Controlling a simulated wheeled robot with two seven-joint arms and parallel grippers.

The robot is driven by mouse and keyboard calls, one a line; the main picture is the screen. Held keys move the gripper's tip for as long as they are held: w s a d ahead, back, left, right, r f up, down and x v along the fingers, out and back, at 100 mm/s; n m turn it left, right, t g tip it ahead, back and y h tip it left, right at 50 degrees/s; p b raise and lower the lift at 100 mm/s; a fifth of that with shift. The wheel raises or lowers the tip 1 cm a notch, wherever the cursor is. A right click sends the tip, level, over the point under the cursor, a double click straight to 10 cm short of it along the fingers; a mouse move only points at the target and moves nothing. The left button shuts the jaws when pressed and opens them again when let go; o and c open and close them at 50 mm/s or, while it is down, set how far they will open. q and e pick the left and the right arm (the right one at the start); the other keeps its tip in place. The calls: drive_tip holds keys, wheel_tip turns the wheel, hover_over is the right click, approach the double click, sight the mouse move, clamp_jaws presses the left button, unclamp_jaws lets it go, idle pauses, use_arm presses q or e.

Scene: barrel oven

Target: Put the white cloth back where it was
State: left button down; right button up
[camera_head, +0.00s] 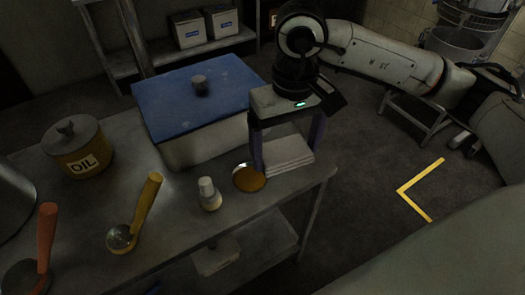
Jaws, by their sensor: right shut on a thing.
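The white cloth (287,156) is a folded, flat stack near the right end of the metal table (330,168). My right gripper (286,160) points down over it, one finger on each side. By its pose it is shut on the cloth, which seems to lie on or just above the table top; the exact gap is hard to tell. The gripper's body hides part of the cloth's far side. My left gripper is not in view.
A blue-lidded container (200,95) stands close left of the gripper. In front are an amber round dish (249,178) and a small white-capped bottle (209,194).

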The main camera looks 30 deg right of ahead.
drive_tip(key=w+d+f+m+b, duration=0.1)
drive_tip(key=w+d+f, duration=0.3)
drive_tip(key=w+d+f+m+b, duration=0.1)
drive_tip(key=w+d+f+b, duration=0.1)
drive_tip(key=w+d+f, duration=0.1)
drive_tip(key=shift+w+d+f+m, duration=0.15)
drive_tip(key=shift+w+d+f, duration=0.1)
drive_tip(key=shift+f, duration=0.15)
drive_tip(key=shift+w+d+f+m, duration=0.15)
drive_tip(key=shift+d+f, duration=0.1)
drive_tip(key=shift+f, duration=0.15)
wheel_tip(320, 180, down, 4)
drive_tip(key=shift+f, duration=0.45)
drive_tip(key=o, duration=1)
